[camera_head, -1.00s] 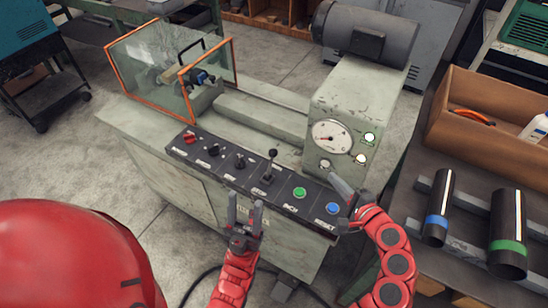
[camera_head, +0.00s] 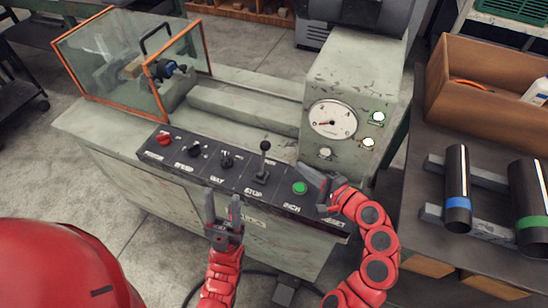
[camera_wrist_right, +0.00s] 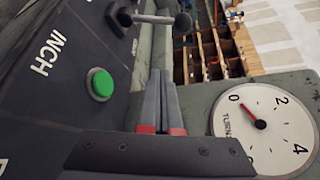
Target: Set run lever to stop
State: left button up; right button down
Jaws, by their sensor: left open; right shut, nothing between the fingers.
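The run lever (camera_head: 263,160), a thin rod with a dark ball knob, stands up from the black control panel (camera_head: 226,177); the word STOP is printed below it. In the right wrist view the lever (camera_wrist_right: 155,19) sticks out sideways near the top. My right gripper (camera_head: 308,172) is shut and empty, to the right of the lever and apart from it, by the green INCH button (camera_head: 299,187). Its closed fingers (camera_wrist_right: 160,76) show between that button and the gauge in the wrist view. My left gripper (camera_head: 222,200) is open and empty before the panel's front edge.
Left of the lever are a red knob (camera_head: 163,139) and two dark knobs. A gauge (camera_head: 332,119) and small lamps sit on the upright housing. A glass guard (camera_head: 135,60) stands at back left. A bench with pipes (camera_head: 457,190) is at right.

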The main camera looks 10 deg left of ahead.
aim_at(263, 159)
jog(key=p+x, duration=0.2)
jog(key=x, duration=0.7)
jog(key=shift+w+a+f, duration=0.1)
jog(key=shift+w+a, duration=0.1)
jog(key=shift+a, duration=0.05)
jog(key=shift+a+p, duration=0.35)
jog(key=shift+p, duration=0.05)
jog(key=shift+s+a+r+p, duration=0.3)
jog(key=shift+s+r+p, duration=0.1)
jog(key=shift+s, duration=0.35)
jog(key=shift+s+a+r+p, duration=0.25)
jog(key=shift+s+r+p, duration=0.1)
jog(key=shift+s, duration=0.4)
